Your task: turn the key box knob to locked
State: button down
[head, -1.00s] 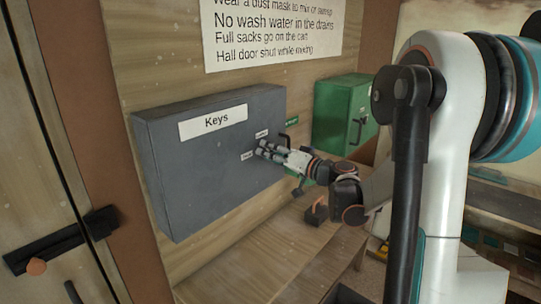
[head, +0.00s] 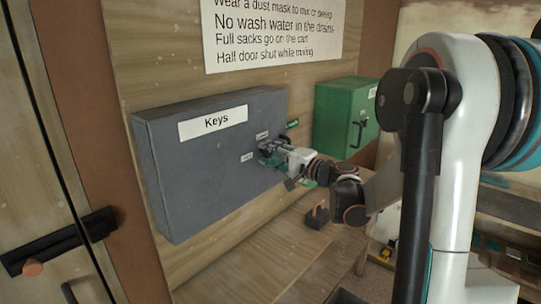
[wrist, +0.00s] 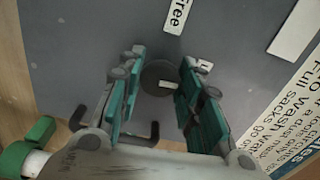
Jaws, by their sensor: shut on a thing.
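The grey key box (head: 205,185) with its "Keys" label hangs on the wooden wall. My gripper (head: 266,152) is at the right part of its front face. In the wrist view my gripper (wrist: 160,85) has its two teal-padded fingers on either side of the round dark knob (wrist: 158,76), shut on it. A short pale mark shows on the knob. A "Free" label (wrist: 177,15) lies beyond it, and a second label (wrist: 204,65) is mostly hidden by a finger. In the head view the fingers hide the knob, and both small labels show beside it.
A black bar handle (wrist: 154,132) is partly behind my gripper. A green cabinet (head: 340,118) stands right of the key box. A wooden counter (head: 250,250) runs below. A door with a black bolt (head: 60,243) is at the left.

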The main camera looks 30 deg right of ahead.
jog(key=shift+m, duration=0.4)
jog(key=c, duration=1.2)
grip_release()
jog(key=shift+o, duration=0.2)
jog(key=v, duration=1.2)
